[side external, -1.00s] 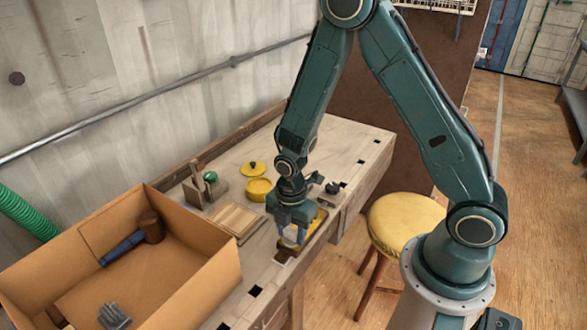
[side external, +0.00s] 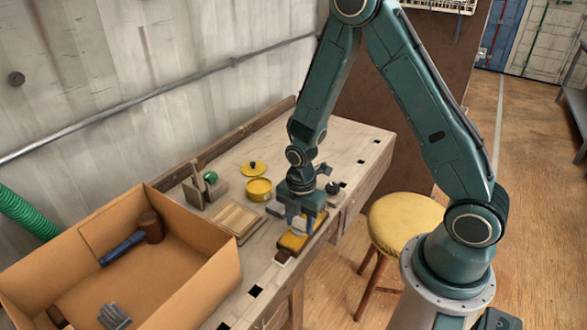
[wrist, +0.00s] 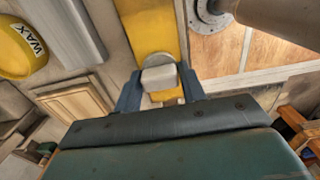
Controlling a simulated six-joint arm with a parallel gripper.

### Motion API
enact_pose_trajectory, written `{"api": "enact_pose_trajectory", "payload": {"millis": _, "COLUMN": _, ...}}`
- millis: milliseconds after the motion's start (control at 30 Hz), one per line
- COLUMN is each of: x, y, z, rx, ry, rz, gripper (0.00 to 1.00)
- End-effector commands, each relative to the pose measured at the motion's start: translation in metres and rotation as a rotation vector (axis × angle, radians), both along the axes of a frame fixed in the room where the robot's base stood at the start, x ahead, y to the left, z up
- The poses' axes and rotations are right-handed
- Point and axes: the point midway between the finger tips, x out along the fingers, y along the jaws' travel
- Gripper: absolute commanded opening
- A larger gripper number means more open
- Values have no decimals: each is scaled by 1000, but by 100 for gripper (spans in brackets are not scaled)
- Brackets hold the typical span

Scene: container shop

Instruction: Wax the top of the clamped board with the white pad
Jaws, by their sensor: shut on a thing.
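The clamped board (side external: 292,242) lies at the bench's front edge. Its top looks yellow, and it also shows in the wrist view (wrist: 150,22). My gripper (wrist: 160,88) is shut on the white pad (wrist: 158,77), which sits between its two blue fingers. In the side view my gripper (side external: 301,224) is low over the board, with the pad mostly hidden by the fingers. The pad appears to be at the board's top, but I cannot tell whether it touches. An open yellow wax tin (side external: 259,190) stands behind the board, with its lid (side external: 253,169) beside it.
A light wooden panel (side external: 235,218) lies left of the board. A wooden holder (side external: 194,193) is at the back. A yellow stool (side external: 405,220) stands right of the bench.

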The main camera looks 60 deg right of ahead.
Motion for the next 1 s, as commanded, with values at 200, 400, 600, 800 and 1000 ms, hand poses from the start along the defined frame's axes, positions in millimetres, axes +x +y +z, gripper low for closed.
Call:
{"api": "enact_pose_trajectory", "payload": {"millis": 200, "x": -1, "y": -21, "z": 0, "rx": 0, "ry": 1, "rz": -3, "gripper": 19}}
{"api": "enact_pose_trajectory", "payload": {"millis": 400, "x": 0, "y": -39, "z": 0, "rx": 0, "ry": 1, "rz": -4, "gripper": 19}}
{"api": "enact_pose_trajectory", "payload": {"millis": 600, "x": 0, "y": -57, "z": 0, "rx": -1, "ry": 0, "rz": -4, "gripper": 19}}
{"api": "enact_pose_trajectory", "payload": {"millis": 800, "x": 0, "y": -75, "z": 0, "rx": 0, "ry": 0, "rz": -3, "gripper": 19}}
{"api": "enact_pose_trajectory", "payload": {"millis": 1000, "x": 0, "y": -93, "z": 0, "rx": 0, "ry": 0, "rz": -4, "gripper": 19}}
